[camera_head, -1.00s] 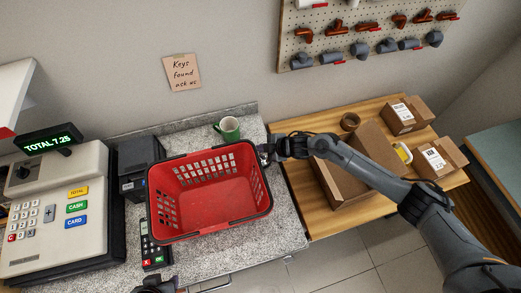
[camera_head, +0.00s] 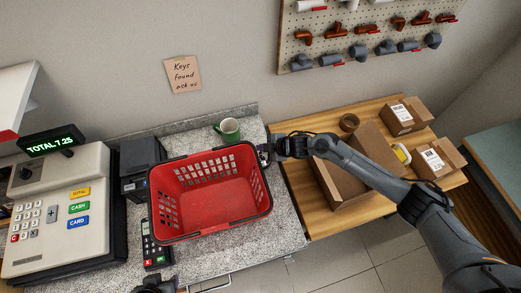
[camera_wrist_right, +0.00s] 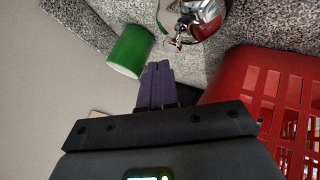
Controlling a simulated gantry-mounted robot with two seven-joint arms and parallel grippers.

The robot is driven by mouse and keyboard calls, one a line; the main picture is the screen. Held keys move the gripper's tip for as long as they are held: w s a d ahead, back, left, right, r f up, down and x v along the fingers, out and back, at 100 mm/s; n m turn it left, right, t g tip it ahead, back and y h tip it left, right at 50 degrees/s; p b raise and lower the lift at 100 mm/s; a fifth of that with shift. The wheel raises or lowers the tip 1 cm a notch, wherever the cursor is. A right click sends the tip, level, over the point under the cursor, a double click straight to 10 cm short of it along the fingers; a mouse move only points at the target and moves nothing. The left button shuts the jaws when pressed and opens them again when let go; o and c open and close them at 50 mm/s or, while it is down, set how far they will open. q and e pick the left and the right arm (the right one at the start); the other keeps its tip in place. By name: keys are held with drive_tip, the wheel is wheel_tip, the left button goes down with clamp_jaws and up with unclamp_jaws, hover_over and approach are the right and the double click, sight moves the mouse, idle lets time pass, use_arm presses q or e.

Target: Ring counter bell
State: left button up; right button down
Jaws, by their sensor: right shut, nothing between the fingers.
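A shiny chrome dome, apparently the counter bell (camera_wrist_right: 207,22), shows at the top of the right wrist view, on the speckled counter between a green mug and the red basket. It is cut off by the frame edge. I cannot make it out in the head view, where the basket may hide it. My right gripper (camera_head: 264,153) is at the basket's right rim in the head view; its fingers (camera_wrist_right: 156,75) are shut and empty, pointing toward the bell and apart from it. A dark part at the bottom edge of the head view may be my left gripper (camera_head: 156,286); its fingers are not clear.
The red basket (camera_head: 207,232) fills the middle of the counter, close to my right gripper. The green mug (camera_head: 229,130) stands behind it. A card terminal (camera_head: 155,245) and cash register (camera_head: 60,215) are at left. An open cardboard box (camera_head: 343,190) lies on the wooden table at right.

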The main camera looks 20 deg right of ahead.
sight(263, 153)
drive_tip(key=shift+r, duration=0.1)
wheel_tip(263, 153, up, 6)
drive_tip(key=p, duration=0.5)
idle(0.6)
idle(0.3)
